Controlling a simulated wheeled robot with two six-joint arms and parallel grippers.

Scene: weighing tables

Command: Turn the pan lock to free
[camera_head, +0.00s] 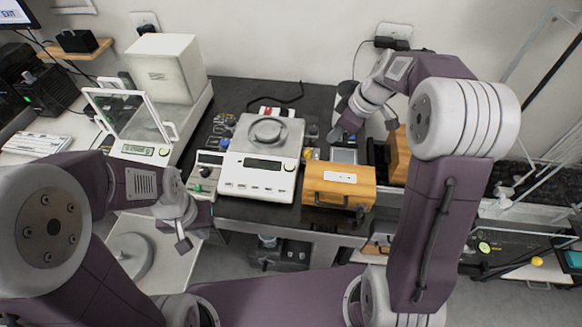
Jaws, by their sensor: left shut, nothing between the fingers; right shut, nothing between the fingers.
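A white bench scale (258,176) stands on the dark table, with a square metal pan (244,139) and a round ring-shaped piece (267,130) on it. Left of it is a small box with a dark knob (206,171); I cannot tell whether this is the pan lock or which way it points. My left gripper (184,245) is shut and empty, in front of the table's edge, below and left of the knob. My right gripper (335,134) is shut and empty, over the table right of the scale and apart from the knob.
A white balance with an open glass door (125,112) stands at the left. An orange-brown wooden box (338,182) lies right of the scale, with small items behind it. A black cable (285,97) runs behind the scale. Free floor shows in front of the table.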

